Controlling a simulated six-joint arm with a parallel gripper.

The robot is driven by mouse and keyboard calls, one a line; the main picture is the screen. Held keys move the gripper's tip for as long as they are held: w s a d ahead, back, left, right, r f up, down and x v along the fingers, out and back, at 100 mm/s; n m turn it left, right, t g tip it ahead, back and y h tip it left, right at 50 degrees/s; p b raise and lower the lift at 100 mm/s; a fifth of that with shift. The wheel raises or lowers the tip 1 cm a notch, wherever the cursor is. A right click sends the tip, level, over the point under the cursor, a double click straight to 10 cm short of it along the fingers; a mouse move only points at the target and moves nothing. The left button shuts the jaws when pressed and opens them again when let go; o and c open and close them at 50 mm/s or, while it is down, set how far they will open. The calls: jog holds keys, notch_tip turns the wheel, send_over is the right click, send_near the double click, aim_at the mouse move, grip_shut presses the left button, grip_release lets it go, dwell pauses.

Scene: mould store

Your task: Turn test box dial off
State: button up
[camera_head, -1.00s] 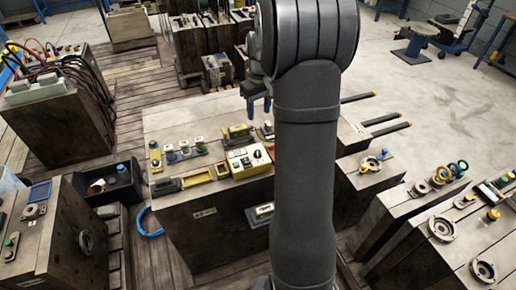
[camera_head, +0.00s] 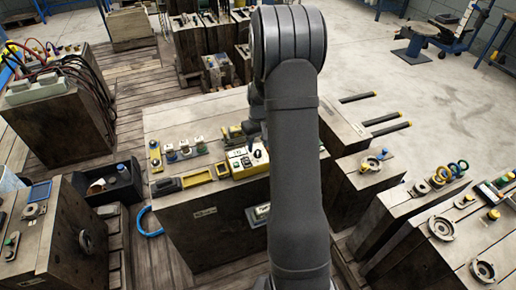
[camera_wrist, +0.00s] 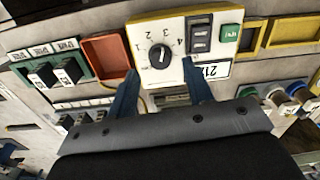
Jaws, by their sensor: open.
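The test box (camera_wrist: 178,22) is a cream and yellow panel box; it also shows on the large block in the head view (camera_head: 236,170). Its black round dial (camera_wrist: 160,55) has numbers around it and a pale pointer mark. I cannot tell surely which mark the pointer meets. My gripper (camera_wrist: 162,85) is open and empty, its two blue fingers apart, just short of the dial in the wrist picture. In the head view the gripper is mostly hidden behind my arm, over the box's right part.
Beside the dial are a black switch block (camera_wrist: 199,34) and a green button (camera_wrist: 230,33). An orange-red tray (camera_wrist: 106,57) and a green panel with black switches (camera_wrist: 52,70) lie left. Coloured round knobs (camera_wrist: 285,98) lie right. More blocks with fittings stand around.

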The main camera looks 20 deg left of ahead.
aim_at(258, 153)
jog(key=shift+f, duration=1.4)
jog(key=c, duration=1)
